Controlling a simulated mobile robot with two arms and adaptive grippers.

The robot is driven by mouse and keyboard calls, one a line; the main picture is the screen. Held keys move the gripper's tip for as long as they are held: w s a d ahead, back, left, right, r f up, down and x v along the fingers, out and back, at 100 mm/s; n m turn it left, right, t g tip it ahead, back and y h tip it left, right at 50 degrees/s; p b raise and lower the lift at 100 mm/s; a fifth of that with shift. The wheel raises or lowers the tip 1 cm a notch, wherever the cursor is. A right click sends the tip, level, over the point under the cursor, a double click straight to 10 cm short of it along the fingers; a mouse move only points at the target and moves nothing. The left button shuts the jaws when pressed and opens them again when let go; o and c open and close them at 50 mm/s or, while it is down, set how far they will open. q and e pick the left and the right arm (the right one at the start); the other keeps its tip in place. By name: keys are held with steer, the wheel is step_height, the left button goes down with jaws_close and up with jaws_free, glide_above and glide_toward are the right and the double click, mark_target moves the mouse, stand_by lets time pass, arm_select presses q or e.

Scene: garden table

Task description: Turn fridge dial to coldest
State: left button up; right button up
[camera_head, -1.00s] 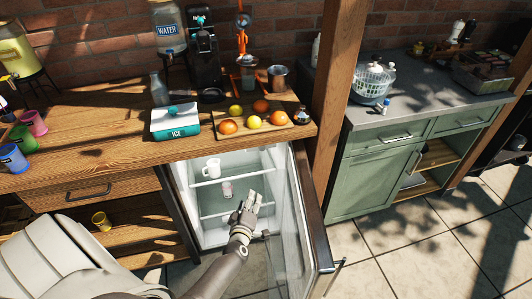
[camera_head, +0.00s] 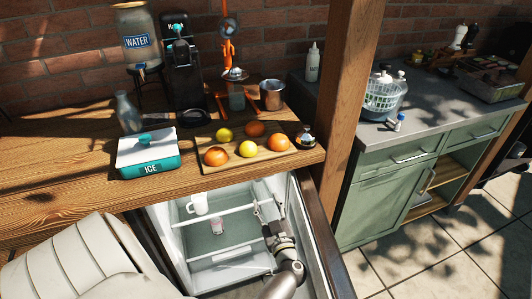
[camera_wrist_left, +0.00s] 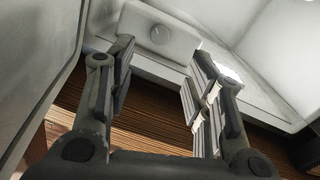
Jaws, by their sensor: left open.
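The open fridge (camera_head: 181,249) stands under the wooden counter, with a pale interior. My left gripper (camera_head: 266,208) is inside it near its right side, above the lower part of the interior. In the left wrist view the fridge dial (camera_wrist_left: 160,34) is a small round grey knob on a pale box at the top. My left gripper's fingers (camera_wrist_left: 160,75) are open and empty, one on each side below the dial, apart from it. I cannot tell the dial's setting. The dial does not show in the head view. My right gripper is not in view.
The fridge door (camera_head: 318,230) stands open at the right. The counter (camera_head: 60,165) above holds an ice box (camera_head: 147,153) and a board of fruit (camera_head: 283,152).

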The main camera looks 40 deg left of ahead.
mark_target(258, 180)
arm_select(q)
steer(key=b+x, duration=0.4)
steer(key=x, duration=0.5)
steer(key=shift+w+a+f, duration=0.1)
steer(key=shift+w+a, duration=0.1)
steer(key=shift+a, duration=0.05)
steer(key=shift+w+a, duration=0.2)
steer(key=shift+a, duration=0.15)
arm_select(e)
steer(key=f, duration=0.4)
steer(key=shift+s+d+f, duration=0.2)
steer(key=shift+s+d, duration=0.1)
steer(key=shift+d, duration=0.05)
